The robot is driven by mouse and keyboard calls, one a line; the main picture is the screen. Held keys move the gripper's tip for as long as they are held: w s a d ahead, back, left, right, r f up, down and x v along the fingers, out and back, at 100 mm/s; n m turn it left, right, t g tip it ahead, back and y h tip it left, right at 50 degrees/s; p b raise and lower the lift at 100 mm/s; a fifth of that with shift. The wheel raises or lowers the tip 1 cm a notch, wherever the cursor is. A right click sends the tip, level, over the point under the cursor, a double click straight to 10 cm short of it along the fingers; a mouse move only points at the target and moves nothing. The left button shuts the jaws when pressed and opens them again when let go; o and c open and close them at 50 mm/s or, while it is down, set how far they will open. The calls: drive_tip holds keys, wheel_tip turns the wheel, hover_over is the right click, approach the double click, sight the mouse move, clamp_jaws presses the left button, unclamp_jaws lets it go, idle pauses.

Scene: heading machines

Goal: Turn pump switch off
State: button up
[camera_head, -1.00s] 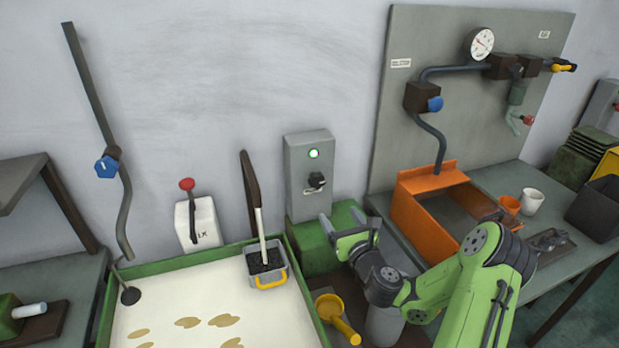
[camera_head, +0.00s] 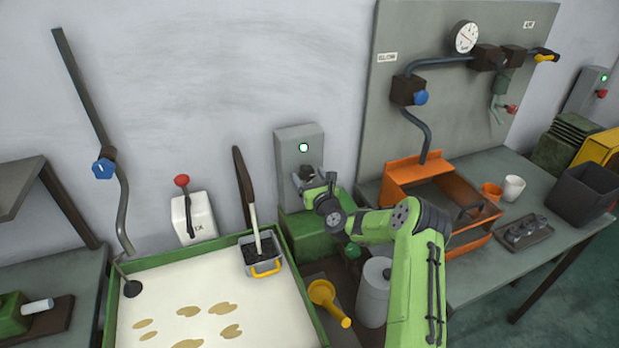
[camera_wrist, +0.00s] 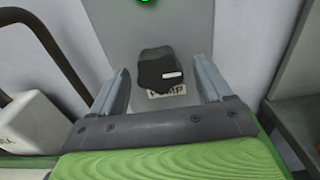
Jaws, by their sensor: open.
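The pump switch is a dark rotary knob (camera_wrist: 160,70) on a grey control box (camera_head: 287,145) fixed to the wall. A green lamp (camera_head: 303,147) glows above the knob. In the wrist view a label reading "PUMP" (camera_wrist: 168,91) shows just below the knob, partly covered by it. The knob carries a white mark pointing to the right. My gripper (camera_wrist: 160,88) is open, with one finger on each side of the knob and a gap on both sides. In the head view my gripper (camera_head: 312,184) is in front of the box and partly hides the knob (camera_head: 307,172).
A tray of cream liquid (camera_head: 215,305) with a green rim lies left of my arm. A small bucket (camera_head: 255,255) with a brush stands at its corner. A white lever box (camera_head: 195,218) is on the wall. An orange bin (camera_head: 415,170) sits on the right bench.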

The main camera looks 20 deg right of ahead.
drive_tip(key=shift+c, duration=0.3)
drive_tip(key=c, duration=1)
drive_tip(key=n+b, duration=0.2)
drive_tip(key=n, duration=0.3)
drive_tip(key=shift+d+f+b, duration=0.1)
drive_tip(key=shift+b, duration=0.25)
drive_tip(key=n+b, duration=0.2)
drive_tip(key=n, duration=0.2)
drive_tip(key=shift+b, duration=0.4)
drive_tip(key=n+b, duration=0.4)
drive_tip(key=n, duration=0.1)
drive_tip(key=shift+n, duration=0.4)
drive_tip(key=shift+d+r+n+b, duration=0.1)
drive_tip(key=shift+r+n+b, duration=0.1)
drive_tip(key=shift+n+b, duration=1.25)
drive_tip(key=shift+n, duration=0.25)
